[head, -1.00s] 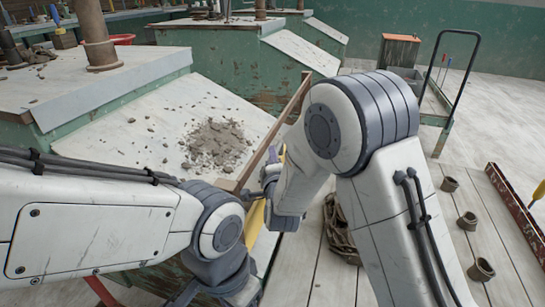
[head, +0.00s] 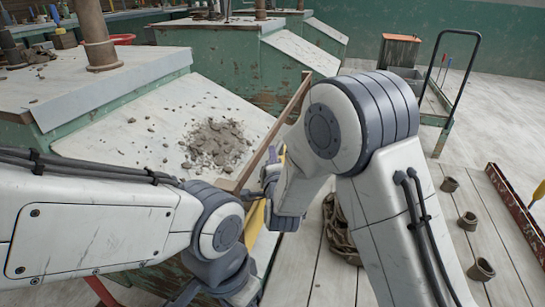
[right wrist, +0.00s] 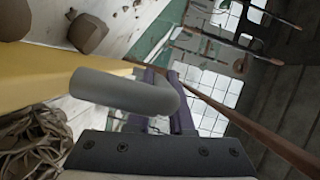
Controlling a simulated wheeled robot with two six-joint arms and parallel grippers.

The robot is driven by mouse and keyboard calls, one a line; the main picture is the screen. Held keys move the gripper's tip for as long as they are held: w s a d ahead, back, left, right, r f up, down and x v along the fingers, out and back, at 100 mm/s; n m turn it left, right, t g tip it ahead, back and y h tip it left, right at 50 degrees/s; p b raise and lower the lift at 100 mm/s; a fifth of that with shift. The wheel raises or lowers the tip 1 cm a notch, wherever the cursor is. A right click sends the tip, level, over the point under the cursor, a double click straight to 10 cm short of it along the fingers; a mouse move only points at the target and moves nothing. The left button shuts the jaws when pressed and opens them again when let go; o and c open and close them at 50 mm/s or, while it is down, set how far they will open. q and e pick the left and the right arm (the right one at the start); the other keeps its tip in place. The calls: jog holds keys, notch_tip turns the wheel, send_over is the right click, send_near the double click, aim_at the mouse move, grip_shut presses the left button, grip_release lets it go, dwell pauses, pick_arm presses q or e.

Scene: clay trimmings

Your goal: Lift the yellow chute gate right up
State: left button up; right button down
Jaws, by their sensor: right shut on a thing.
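The yellow chute gate (head: 255,224) stands at the lower end of the pale sloping chute (head: 118,160), mostly hidden behind my arms. In the right wrist view its yellow face (right wrist: 50,75) fills the left side, with a bent grey handle (right wrist: 115,86) in front of it. My right gripper (head: 270,178) is at the gate, partly covered by its own arm. In the wrist view its dark fingers (right wrist: 168,108) are shut on the handle.
Clay crumbs (head: 217,143) lie heaped on the chute. A wooden side rail (head: 272,135) runs along its right edge. A cart (head: 436,105) stands behind.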

dwell(0.3)
notch_tip(320, 180, up, 4)
jog(key=shift+r+p, duration=0.1)
jog(key=shift+p, duration=1)
jog(key=c, duration=0.8)
grip_release()
